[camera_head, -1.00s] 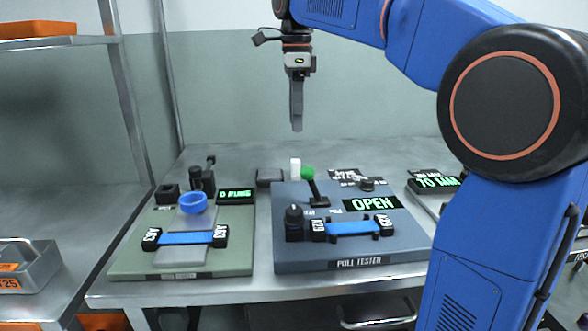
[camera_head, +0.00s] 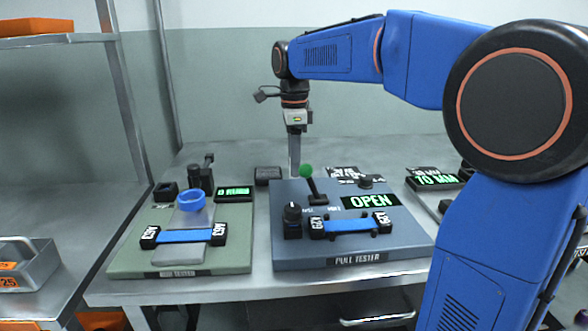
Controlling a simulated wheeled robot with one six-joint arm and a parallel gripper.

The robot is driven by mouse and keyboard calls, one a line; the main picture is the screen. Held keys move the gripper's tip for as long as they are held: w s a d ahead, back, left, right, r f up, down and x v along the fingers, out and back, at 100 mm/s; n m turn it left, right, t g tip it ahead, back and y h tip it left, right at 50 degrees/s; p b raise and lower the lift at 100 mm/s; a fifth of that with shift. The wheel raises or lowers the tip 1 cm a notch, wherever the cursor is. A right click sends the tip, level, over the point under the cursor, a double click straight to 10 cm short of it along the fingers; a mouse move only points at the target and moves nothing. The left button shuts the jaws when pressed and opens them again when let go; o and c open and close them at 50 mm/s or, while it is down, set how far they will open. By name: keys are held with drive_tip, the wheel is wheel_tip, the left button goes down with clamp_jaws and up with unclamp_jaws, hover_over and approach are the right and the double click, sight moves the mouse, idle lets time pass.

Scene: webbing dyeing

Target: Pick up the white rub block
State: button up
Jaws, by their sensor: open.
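My gripper (camera_head: 295,172) has come down pointing straight at the table behind the pull tester (camera_head: 335,258). I see its fingers edge-on; they are open, with the tips near the tester's back edge. No white block can be made out. The fingers cover the spot where it stood a moment ago, so I cannot tell whether it is between them or behind them.
A dark block (camera_head: 267,175) is close on the left. The table behind is clear.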

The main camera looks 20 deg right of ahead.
drive_tip(key=shift+f, duration=0.95)
clamp_jaws()
